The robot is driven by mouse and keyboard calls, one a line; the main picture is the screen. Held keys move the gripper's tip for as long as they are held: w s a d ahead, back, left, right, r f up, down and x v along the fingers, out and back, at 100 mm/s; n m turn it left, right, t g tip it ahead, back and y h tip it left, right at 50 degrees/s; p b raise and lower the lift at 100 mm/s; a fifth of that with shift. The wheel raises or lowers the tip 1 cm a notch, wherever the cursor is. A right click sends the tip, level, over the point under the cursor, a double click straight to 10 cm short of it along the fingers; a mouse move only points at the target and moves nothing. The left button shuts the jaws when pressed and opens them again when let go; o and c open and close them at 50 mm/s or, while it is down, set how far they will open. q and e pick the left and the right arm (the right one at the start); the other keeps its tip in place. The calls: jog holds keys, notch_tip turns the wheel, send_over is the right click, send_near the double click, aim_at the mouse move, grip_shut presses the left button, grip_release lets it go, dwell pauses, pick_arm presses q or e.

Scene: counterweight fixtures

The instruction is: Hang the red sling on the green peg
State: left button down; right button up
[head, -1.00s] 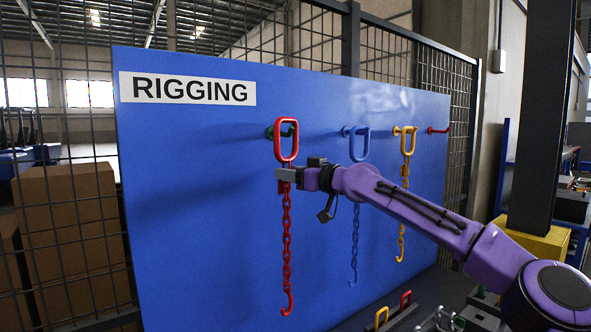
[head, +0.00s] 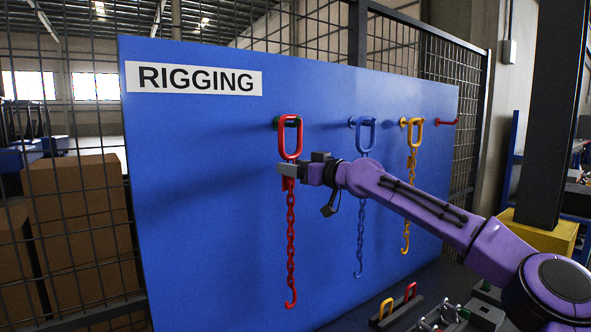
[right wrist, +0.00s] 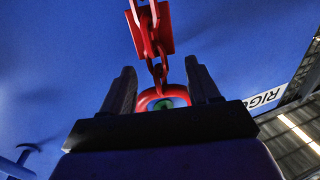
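The red sling (head: 290,215) hangs straight down in front of the blue board, with its long top link (head: 290,155) at the green peg (head: 278,122). The peg's green end shows inside the link near its top, and green (right wrist: 164,104) shows through the red link in the right wrist view. My right gripper (head: 288,171) is at the bottom of the link. In the wrist view its two dark fingers (right wrist: 160,68) stand apart on either side of the chain (right wrist: 159,72), with gaps visible; it looks open. The palm hides part of the link. My left gripper is out of view.
A blue sling (head: 360,230) and a yellow sling (head: 408,195) hang to the right. A bare red peg (head: 446,122) is at the far right of the board (head: 210,220). Shackles (head: 410,292) lie low in front. Mesh fencing stands behind.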

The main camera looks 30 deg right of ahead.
jog(key=shift+o, duration=0.4)
jog(key=shift+s, duration=0.1)
jog(key=b+v, duration=0.6)
jog(key=v, duration=0.4)
jog(key=shift+s, duration=0.25)
jog(key=shift+d, duration=0.1)
